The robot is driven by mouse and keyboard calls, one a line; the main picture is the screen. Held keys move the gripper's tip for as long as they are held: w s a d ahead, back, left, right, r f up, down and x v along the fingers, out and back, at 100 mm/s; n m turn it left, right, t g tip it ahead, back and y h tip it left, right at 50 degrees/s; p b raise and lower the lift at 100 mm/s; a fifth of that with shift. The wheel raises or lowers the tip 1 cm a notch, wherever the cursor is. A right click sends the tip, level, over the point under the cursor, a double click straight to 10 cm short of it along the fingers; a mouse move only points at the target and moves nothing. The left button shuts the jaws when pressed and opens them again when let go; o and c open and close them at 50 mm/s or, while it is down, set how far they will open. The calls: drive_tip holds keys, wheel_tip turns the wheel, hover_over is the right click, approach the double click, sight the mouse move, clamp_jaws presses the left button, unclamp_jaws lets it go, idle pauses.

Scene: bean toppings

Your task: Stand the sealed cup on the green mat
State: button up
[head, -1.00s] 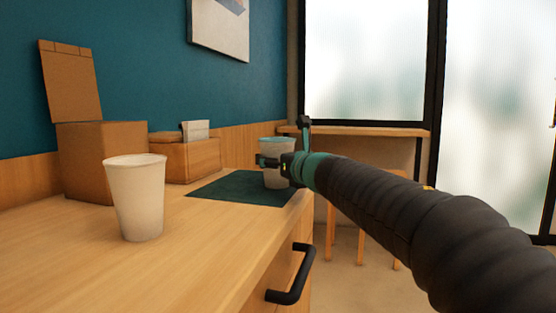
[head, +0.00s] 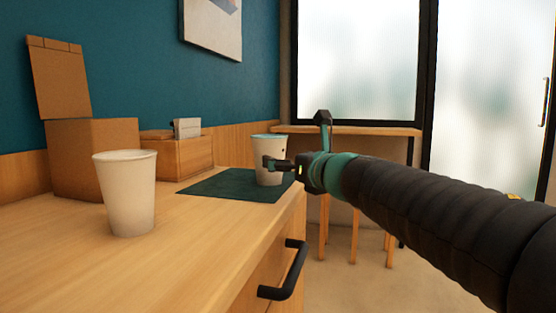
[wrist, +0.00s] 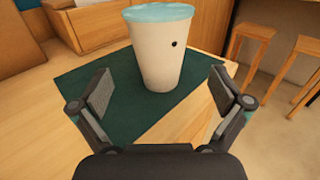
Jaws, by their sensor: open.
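The sealed cup (head: 268,163) is white with a pale teal lid and stands upright on the green mat (head: 215,186), near its right edge. In the wrist view the sealed cup (wrist: 161,50) shows a small dark dot on its side, and the green mat (wrist: 75,85) spreads beneath it. My gripper (head: 296,150) is just to the right of the cup in the head view. In the wrist view my gripper (wrist: 160,98) has its fingers spread wide, with the cup beyond the fingertips and a gap on both sides. Nothing is held.
An open white cup (head: 128,195) stands on the wooden counter (head: 190,255) at the front left. A cardboard box (head: 92,155) with a raised lid and a wooden holder (head: 177,157) stand along the wall. Stools (head: 355,235) are beyond the counter's right edge.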

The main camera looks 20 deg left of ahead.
drive_tip(key=shift+v, duration=1.6)
drive_tip(key=w+d+f+m+t+h, duration=0.15)
drive_tip(key=d+m+h, duration=0.25)
drive_tip(key=d+m, duration=0.4)
drive_tip(key=d+f+m+t+h, duration=0.2)
drive_tip(key=d+m+t+h, duration=0.1)
drive_tip(key=d+m, duration=0.5)
drive_tip(key=s+d+f+m+g+h, duration=0.1)
drive_tip(key=s+d+f+m+h, duration=0.1)
drive_tip(key=d+f+m+h, duration=0.25)
drive_tip(key=s+d+f+m+h, duration=0.2)
drive_tip(key=d+f+m, duration=0.1)
drive_tip(key=d+m, duration=0.4)
drive_tip(key=s+d+f+m+g+h, duration=0.2)
drive_tip(key=s+d+f+m+g, duration=0.2)
drive_tip(key=s+d+f+m, duration=0.5)
drive_tip(key=s+f+m+g+y, duration=0.1)
drive_tip(key=s+f+m+g, duration=0.4)
drive_tip(key=s+f+m, duration=0.4)
drive_tip(key=s+f, duration=0.4)
drive_tip(key=s, duration=0.1)
drive_tip(key=shift+f+m, duration=0.3)
drive_tip(key=shift+m, duration=0.05)
drive_tip(key=shift+d+y, duration=0.1)
drive_tip(key=shift+y, duration=0.15)
